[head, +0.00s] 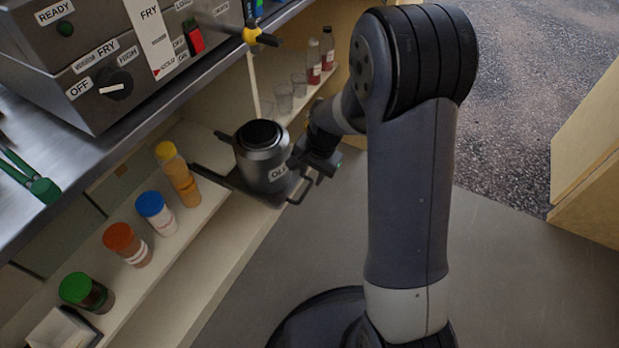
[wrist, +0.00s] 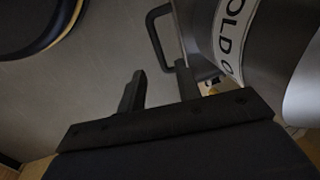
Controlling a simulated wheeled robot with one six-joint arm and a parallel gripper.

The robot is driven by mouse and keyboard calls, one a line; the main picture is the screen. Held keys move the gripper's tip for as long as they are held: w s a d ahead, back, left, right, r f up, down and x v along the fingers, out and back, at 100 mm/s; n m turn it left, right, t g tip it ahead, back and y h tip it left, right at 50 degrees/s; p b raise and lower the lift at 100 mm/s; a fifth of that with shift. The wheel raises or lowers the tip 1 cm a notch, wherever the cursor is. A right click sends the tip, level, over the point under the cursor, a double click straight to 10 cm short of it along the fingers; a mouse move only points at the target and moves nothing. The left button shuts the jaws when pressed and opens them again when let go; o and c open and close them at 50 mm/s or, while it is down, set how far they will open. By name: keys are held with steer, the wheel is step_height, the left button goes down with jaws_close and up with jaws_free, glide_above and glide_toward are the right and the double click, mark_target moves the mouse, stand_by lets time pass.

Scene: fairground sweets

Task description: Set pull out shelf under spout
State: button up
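The pull-out shelf (head: 225,178) is a dark flat plate jutting out from the lower counter shelf, with a dark loop handle (head: 301,191) at its front. A grey metal pot (head: 262,165) with a black top and a partly hidden label stands on it. The spout (head: 262,37), a tap with a yellow handle, is on the counter edge above, farther back than the pot. My gripper (head: 308,163) is beside the pot. In the wrist view my gripper (wrist: 159,70) is open and empty; the loop handle (wrist: 158,35) is just beyond its fingertips, close to the right finger.
Several capped bottles (head: 155,213) line the lower shelf left of the pot. Clear cups (head: 284,98) and red-labelled bottles (head: 314,62) stand behind it. The fryer panel (head: 110,75) is above. The floor (head: 510,250) at right is clear up to a wooden panel (head: 590,150).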

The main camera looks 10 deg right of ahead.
mark_target(308, 189)
steer(key=r, duration=0.1)
steer(key=r+p, duration=0.1)
steer(key=r, duration=0.3)
steer(key=shift+s+d+r, duration=0.15)
steer(key=shift+s+d, duration=0.15)
steer(key=shift+d, duration=0.1)
steer(key=f+b, duration=0.1)
steer(key=f, duration=0.2)
steer(key=a+f+b, duration=0.1)
steer(key=f, duration=0.3)
steer(key=w+f+b, duration=0.1)
steer(key=f+b, duration=0.1)
steer(key=f, duration=0.2)
steer(key=shift+a+f, duration=0.15)
steer(key=shift+a, duration=0.15)
steer(key=s+d, duration=0.2)
steer(key=d, duration=0.1)
steer(key=s+d+b, duration=0.1)
steer(key=shift+d+r, duration=0.2)
steer(key=shift+r, duration=0.1)
